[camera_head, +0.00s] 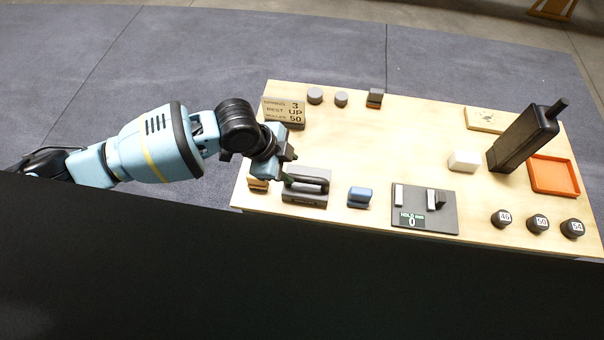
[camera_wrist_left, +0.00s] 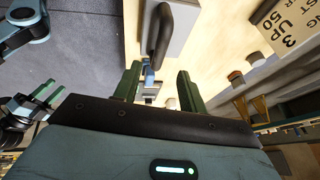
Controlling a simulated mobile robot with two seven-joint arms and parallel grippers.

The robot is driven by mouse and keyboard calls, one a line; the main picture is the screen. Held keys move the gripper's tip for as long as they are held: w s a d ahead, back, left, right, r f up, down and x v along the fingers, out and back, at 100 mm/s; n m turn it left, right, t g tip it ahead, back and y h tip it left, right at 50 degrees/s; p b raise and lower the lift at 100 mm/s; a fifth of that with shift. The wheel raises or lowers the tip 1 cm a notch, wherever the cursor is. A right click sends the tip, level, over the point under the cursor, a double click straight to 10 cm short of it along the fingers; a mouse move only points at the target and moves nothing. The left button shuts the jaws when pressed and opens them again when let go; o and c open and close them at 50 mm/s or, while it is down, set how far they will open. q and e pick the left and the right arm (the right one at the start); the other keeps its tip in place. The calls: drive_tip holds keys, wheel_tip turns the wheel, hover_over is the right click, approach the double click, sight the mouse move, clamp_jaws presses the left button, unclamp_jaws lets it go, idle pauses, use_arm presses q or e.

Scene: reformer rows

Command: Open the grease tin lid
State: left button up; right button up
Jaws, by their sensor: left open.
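I cannot single out a grease tin by any marking. Two small round grey lidded-looking pieces, one at the back left (camera_head: 315,95) and one beside it (camera_head: 341,99), stand on the wooden table. My left gripper (camera_head: 286,177) is over the front left of the table, close to a grey block with a black handle (camera_head: 305,187). In the left wrist view the two green fingers (camera_wrist_left: 158,88) are apart. The black handle (camera_wrist_left: 160,38) lies just beyond them, with nothing clearly gripped. Contact cannot be told.
A sign (camera_head: 284,111) stands at the back left. A blue block (camera_head: 360,197) and a dark panel (camera_head: 445,215) lie right of the handled block. A white block (camera_head: 464,161), tall black object (camera_head: 522,138), orange tray (camera_head: 553,176) and dark numbered knobs (camera_head: 537,223) are farther right. The table's middle is clear.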

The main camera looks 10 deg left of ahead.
sight(304, 178)
use_arm(q)
drive_tip(key=shift+b+x, duration=0.5)
drive_tip(key=shift+x, duration=3.35)
use_arm(e)
drive_tip(key=shift+s+f, duration=0.55)
drive_tip(key=shift+f, duration=0.2)
use_arm(q)
drive_tip(key=shift+c, duration=0.2)
clamp_jaws()
use_arm(e)
drive_tip(key=shift+w, duration=0.1)
